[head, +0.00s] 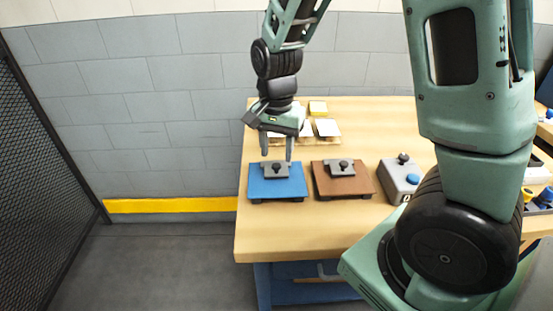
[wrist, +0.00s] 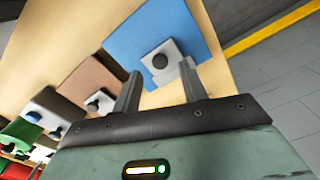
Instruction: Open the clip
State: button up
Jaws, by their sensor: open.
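A blue board (head: 262,188) lies on the table with a grey clip (head: 268,173) near its back edge. The clip has a black knob (head: 277,169). My gripper (head: 277,157) is open and empty, fingers pointing down over the clip. In the wrist view the knob lies between the fingertips (wrist: 160,70). I cannot tell whether the fingers touch the clip. A brown board (head: 345,187) to the right has a similar grey clip (head: 335,167).
Pale and yellow blocks (head: 326,127) sit on a wooden tray behind my gripper. The table's left edge (head: 240,215) is close to the blue board.

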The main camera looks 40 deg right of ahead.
aim_at(277, 165)
jog(key=shift+f, duration=1.6)
grip_shut()
